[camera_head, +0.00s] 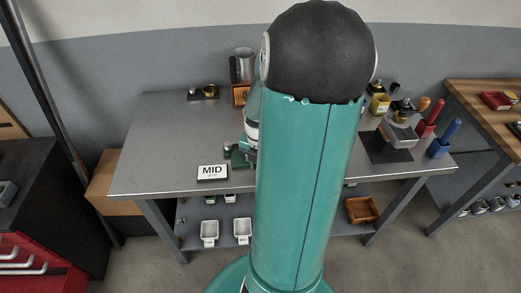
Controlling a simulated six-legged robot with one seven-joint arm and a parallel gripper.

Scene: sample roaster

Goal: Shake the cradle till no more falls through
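My gripper (248,153) is small in the head view, low over the middle of the grey metal table, at the left edge of my teal arm. A dark green piece (235,157) lies right beside it; I cannot tell if it is the cradle or if the gripper touches it. My arm hides the table's centre and much around the gripper. No cradle shows clearly, and nothing is seen falling. Whether the fingers are open or shut is too small to see.
A metal cylinder (243,65) on an orange-brown base stands behind. A grey device (400,132), red (428,118) and blue (444,139) handled items crowd the right. The table's left is mostly clear.

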